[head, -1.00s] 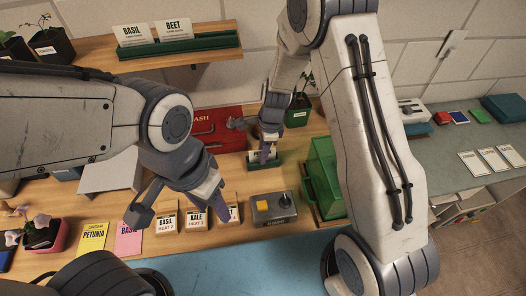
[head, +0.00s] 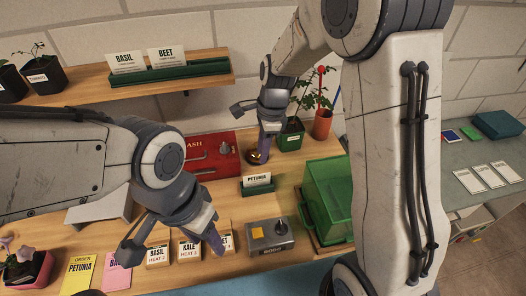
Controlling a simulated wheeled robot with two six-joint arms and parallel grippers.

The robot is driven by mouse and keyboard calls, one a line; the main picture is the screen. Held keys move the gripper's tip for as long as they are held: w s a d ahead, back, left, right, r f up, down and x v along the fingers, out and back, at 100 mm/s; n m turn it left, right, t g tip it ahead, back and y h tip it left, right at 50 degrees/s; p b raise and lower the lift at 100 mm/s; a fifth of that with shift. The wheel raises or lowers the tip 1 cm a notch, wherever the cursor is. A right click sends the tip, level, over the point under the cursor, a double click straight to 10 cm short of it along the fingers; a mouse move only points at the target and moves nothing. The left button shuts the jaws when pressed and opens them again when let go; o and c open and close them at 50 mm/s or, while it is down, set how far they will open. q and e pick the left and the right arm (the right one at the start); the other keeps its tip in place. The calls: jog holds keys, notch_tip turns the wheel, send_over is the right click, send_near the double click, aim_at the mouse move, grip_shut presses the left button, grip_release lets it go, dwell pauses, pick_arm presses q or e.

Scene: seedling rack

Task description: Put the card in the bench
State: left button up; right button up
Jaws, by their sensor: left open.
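A white card (head: 257,179) reading PETUNIA stands upright in a small green holder (head: 258,190) on the wooden bench (head: 221,190). My right gripper (head: 250,135) is behind and above the card, apart from it.
A green crate (head: 328,195) stands right of the card. A grey box with a yellow button (head: 257,232) is in front. A red case (head: 205,160) lies behind left. The upper shelf (head: 100,98) holds BASIL and BEET cards. A potted plant (head: 291,136) stands behind right.

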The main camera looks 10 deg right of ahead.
jog(key=s+a+r+n, duration=0.5)
jog(key=s+a+n, duration=0.1)
jog(key=s+n, duration=0.4)
jog(key=s+r+n, duration=0.1)
jog(key=s+n, duration=1.4)
jog(key=shift+d+r+h, duration=0.2)
jog(key=shift+r+h, duration=0.1)
jog(key=shift+h, duration=0.1)
